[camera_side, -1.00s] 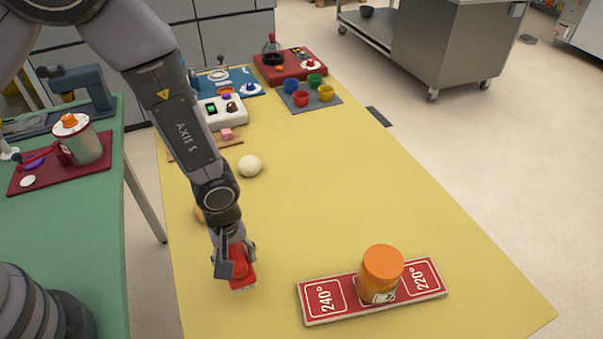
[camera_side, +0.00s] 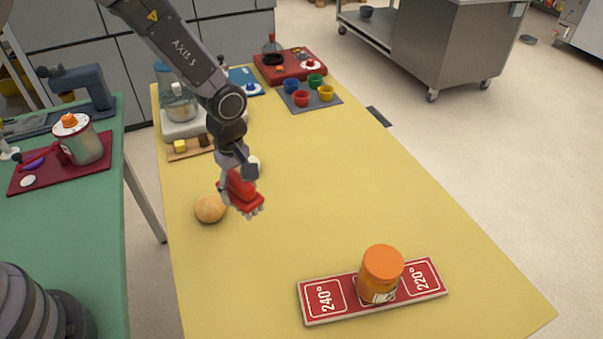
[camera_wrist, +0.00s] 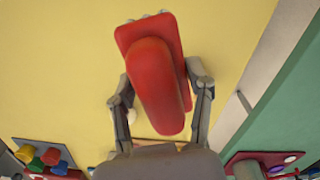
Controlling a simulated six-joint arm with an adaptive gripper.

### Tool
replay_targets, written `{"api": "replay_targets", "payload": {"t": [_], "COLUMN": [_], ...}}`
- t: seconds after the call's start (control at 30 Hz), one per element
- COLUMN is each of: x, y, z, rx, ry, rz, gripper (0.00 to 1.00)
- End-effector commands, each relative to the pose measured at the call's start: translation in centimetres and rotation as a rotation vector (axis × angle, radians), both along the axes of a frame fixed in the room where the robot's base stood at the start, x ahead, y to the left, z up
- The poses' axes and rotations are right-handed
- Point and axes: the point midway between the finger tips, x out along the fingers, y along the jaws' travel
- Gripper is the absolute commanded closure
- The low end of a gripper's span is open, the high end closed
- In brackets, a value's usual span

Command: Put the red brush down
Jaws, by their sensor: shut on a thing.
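The red brush (camera_side: 241,190) is in my gripper (camera_side: 240,176), above the yellow table in the side view. Its pale bristles point down and to the right. In the wrist view the red brush (camera_wrist: 152,75) lies between the two fingers of my gripper (camera_wrist: 158,85), which are shut on its sides. The brush looks tilted in the side view. I cannot tell exactly how high it is above the table.
A tan ball (camera_side: 210,208) lies just left of the brush, and a white ball is partly hidden behind my gripper. A red board (camera_side: 325,297) bears an orange-lidded jar (camera_side: 381,272) at the front. The yellow table's middle (camera_side: 340,190) is clear.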

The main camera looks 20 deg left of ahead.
Motion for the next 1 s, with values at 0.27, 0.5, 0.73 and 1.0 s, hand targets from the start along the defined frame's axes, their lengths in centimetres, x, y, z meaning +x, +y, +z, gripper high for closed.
{"api": "replay_targets", "payload": {"t": [0.27,0.5,0.73,1.0], "x": [4.0,5.1,5.2,5.2], "y": [-2.2,-2.8,-2.9,-2.9], "z": [-4.9,-6.3,-9.3,-9.5], "rx": [0.000,0.000,0.000,0.000], "ry": [0.000,-0.001,0.001,-0.001], "rz": [-0.002,-0.002,-0.002,-0.002], "gripper": [0.89,0.89,0.89,0.89]}}
